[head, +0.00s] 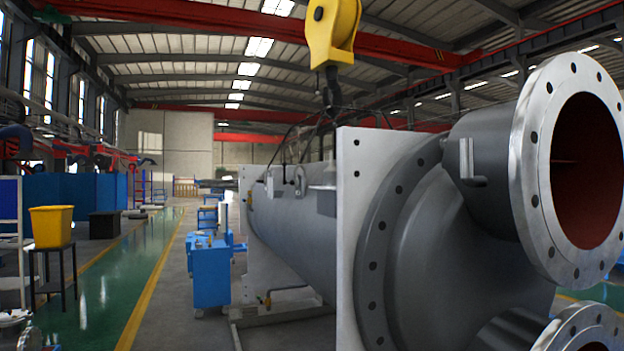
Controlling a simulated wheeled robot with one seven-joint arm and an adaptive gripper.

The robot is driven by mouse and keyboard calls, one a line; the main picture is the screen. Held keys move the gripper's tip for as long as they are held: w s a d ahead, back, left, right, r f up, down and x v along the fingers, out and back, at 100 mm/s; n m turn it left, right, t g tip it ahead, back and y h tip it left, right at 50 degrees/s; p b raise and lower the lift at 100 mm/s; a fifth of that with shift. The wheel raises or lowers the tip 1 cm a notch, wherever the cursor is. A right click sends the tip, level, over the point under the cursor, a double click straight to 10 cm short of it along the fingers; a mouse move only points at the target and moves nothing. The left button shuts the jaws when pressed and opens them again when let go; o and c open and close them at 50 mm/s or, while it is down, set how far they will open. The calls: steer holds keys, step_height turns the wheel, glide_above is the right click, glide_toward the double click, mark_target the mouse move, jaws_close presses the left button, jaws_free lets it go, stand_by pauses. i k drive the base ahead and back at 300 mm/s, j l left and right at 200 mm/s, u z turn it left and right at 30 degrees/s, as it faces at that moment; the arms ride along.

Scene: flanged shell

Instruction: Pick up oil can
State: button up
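I cannot make out an oil can in the head view. Small items sit on top of a blue cabinet (211,272) left of centre, but they are too small to identify. My gripper is not in view.
A large grey flanged shell (455,260) fills the right side, with a white plate (348,230) at its near end. A yellow hoist (332,32) hangs above. A yellow bin (52,226) stands on a dark stand at left. The green floor lane (120,275) is clear.

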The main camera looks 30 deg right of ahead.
mark_target(330, 174)
steer(key=i+j+u, duration=0.25)
steer(key=j, duration=0.25)
steer(key=i+j+u, duration=0.25)
steer(key=i+j, duration=0.2)
steer(key=i+z, duration=0.25)
steer(key=i, duration=0.25)
steer(key=i+j+z, duration=0.3)
steer(key=i, duration=0.2)
steer(key=l, duration=0.1)
